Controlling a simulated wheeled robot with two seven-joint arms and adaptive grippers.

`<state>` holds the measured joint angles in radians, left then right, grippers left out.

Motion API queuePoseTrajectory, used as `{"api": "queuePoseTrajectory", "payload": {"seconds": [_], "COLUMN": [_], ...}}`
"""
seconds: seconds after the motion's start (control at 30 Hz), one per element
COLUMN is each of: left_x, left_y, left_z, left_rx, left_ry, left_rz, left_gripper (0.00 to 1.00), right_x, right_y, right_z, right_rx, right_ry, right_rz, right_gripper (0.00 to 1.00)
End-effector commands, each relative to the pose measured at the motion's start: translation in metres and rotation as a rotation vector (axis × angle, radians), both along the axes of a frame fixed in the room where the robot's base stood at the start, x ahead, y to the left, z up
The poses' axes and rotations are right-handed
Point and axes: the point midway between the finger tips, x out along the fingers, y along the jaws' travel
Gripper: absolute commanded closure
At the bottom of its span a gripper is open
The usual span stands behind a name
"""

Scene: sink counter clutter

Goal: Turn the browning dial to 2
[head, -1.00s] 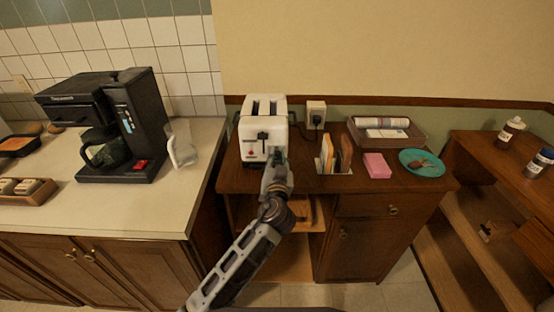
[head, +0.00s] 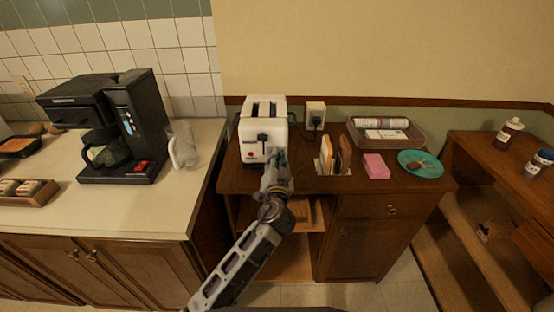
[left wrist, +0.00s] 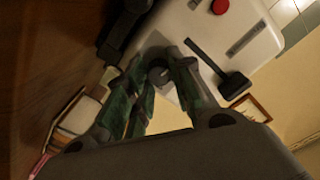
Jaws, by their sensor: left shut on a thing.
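The white toaster (head: 248,132) stands on the brown cabinet, with a dark lever on its front. In the left wrist view the toaster (left wrist: 205,28) is tilted, with a red button (left wrist: 219,6) and a black lever (left wrist: 235,84). The grey browning dial (left wrist: 158,76) sits low on its front face. My left gripper (head: 277,158) is at the lower right of the toaster's front. In the left wrist view its green-padded fingers (left wrist: 160,74) are shut on the dial from both sides. The dial's number marks cannot be read. My right gripper is out of view.
A rack of upright slices or books (head: 327,157), a pink block (head: 376,166) and a teal plate (head: 410,158) stand right of the toaster. A wall outlet (head: 316,113) is behind. A coffee maker (head: 145,125) and a clear pitcher (head: 183,146) stand on the left counter.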

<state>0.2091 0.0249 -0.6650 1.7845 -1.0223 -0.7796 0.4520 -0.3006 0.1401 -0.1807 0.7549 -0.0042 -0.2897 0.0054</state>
Motion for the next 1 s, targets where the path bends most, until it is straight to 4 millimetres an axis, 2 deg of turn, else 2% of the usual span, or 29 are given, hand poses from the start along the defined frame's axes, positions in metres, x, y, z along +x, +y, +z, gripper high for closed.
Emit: {"api": "queuePoseTrajectory", "payload": {"seconds": [0.57, 0.73, 1.0], "left_x": [0.000, 0.000, 0.000], "left_y": [-0.001, -0.001, -0.002], "left_z": [0.000, -0.001, -0.001], "left_rx": [0.445, 0.517, 0.555], "left_ry": [0.001, 0.001, 0.000], "left_rz": [-0.001, -0.001, -0.002], "left_gripper": [1.00, 1.00, 1.00], "right_x": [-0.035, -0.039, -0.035], "right_y": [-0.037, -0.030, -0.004], "right_z": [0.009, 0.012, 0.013], "right_rx": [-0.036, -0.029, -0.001], "right_ry": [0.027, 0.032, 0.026], "right_rz": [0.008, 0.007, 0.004], "right_gripper": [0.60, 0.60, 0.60]}}
